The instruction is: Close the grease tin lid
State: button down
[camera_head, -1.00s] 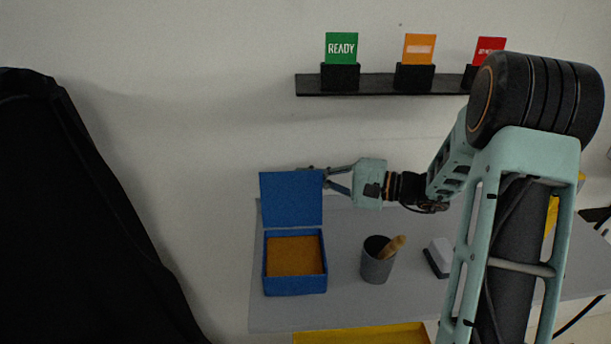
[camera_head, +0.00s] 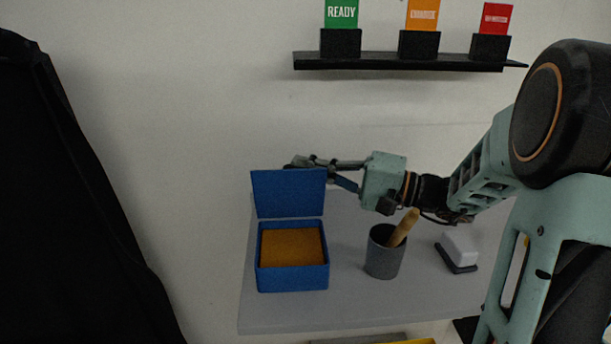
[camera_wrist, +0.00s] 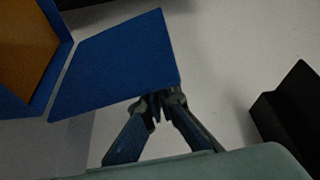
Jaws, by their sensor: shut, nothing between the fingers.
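The blue grease tin (camera_head: 292,282) stands on the grey table with orange-brown grease (camera_head: 291,247) inside. Its blue lid (camera_head: 288,194) is open and stands upright at the tin's back edge. In the wrist view the lid (camera_wrist: 118,65) fills the upper middle, with the tin (camera_wrist: 58,58) at the upper left. My gripper (camera_head: 303,162) is at the back of the lid near its top right corner, partly hidden by it. In the wrist view my gripper (camera_wrist: 157,97) is shut and empty, its tips at the lid's edge; I cannot tell whether they touch.
A grey cup (camera_head: 384,256) with a wooden-handled tool (camera_head: 403,228) stands right of the tin. A white and black block (camera_head: 459,251) lies farther right. A black wall shelf (camera_head: 410,61) holds coloured cards above. A black draped cover (camera_head: 75,200) hangs at the left.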

jog(key=shift+s+b, duration=0.35)
jog(key=shift+s, duration=0.4)
